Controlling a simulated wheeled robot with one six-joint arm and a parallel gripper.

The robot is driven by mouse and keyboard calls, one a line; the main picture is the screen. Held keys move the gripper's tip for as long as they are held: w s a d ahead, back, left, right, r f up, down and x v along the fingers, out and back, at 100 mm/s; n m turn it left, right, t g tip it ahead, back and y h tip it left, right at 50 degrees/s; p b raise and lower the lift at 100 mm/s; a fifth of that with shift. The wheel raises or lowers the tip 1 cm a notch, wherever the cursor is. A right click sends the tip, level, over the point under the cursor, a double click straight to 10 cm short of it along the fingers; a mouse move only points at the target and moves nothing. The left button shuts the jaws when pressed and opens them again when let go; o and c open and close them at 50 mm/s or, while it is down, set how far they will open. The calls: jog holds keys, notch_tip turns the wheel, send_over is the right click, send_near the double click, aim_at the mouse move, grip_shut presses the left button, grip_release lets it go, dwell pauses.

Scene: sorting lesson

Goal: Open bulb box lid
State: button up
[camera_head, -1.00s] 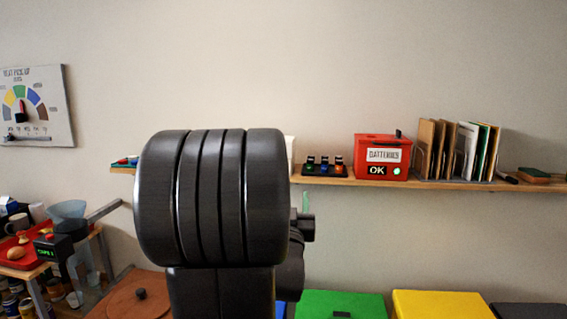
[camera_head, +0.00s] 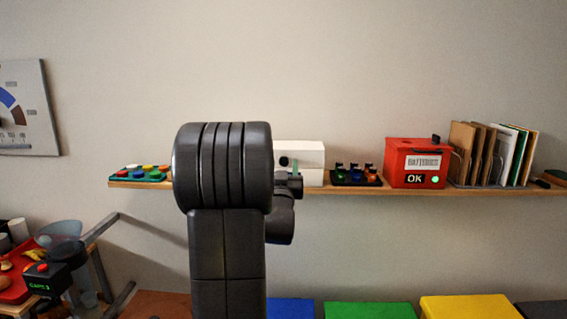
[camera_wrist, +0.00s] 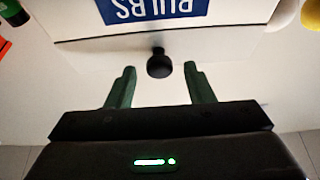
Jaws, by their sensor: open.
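The white bulb box (camera_head: 312,158) stands on the wall shelf, partly hidden behind my arm, with its lid down. Its black knob (camera_head: 284,161) faces me. In the wrist view the white box (camera_wrist: 90,60) fills the top, with an upside-down blue BULBS label (camera_wrist: 155,8) and the black knob (camera_wrist: 159,63) below it. My gripper (camera_wrist: 159,70) is open, with one green finger on each side of the knob and a gap to each. Whether the fingertips reach fully past the knob is hard to tell. My arm hides most of the gripper in the head view.
On the shelf (camera_head: 350,188), a tray of coloured pieces (camera_head: 145,174) lies left of the box. A rack of small coloured bulbs (camera_head: 356,176) and a red battery box (camera_head: 418,160) stand to its right. Blue, green and yellow bins (camera_head: 370,310) are below.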

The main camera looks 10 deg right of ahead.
jog(key=shift+w+d+r, duration=0.1)
jog(key=shift+w+r, duration=0.05)
jog(key=shift+w, duration=0.05)
grip_shut()
jog(key=shift+r, duration=0.1)
